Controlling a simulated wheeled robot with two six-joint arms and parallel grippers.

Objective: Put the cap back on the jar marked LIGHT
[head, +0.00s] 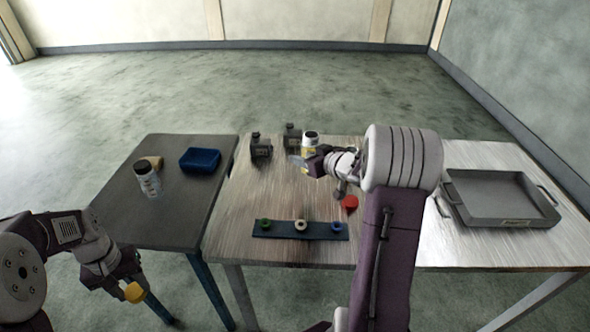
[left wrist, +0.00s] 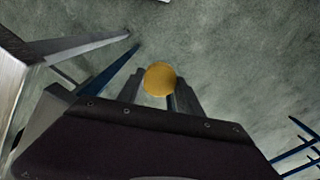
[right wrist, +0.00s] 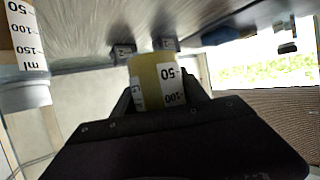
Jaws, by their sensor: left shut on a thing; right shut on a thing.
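My left gripper (head: 122,284) is low at the left, in front of the dark table, shut on a round yellow cap (head: 134,293); the cap also shows between its fingers in the left wrist view (left wrist: 159,79). My right gripper (head: 312,164) is over the light table, shut on a yellow-filled graduated jar (right wrist: 158,80). Another graduated jar with a white rim (right wrist: 27,55) shows at the left of the right wrist view. A white-rimmed jar (head: 310,138) shows at the right gripper in the head view; I cannot tell which it is. I cannot read the word LIGHT.
A jar (head: 147,180), a tan piece (head: 153,162) and a blue tray (head: 200,159) are on the left table. A blue strip (head: 282,236) holds green, cream and blue rings near a red piece (head: 350,203). A grey tray (head: 495,180) is right.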

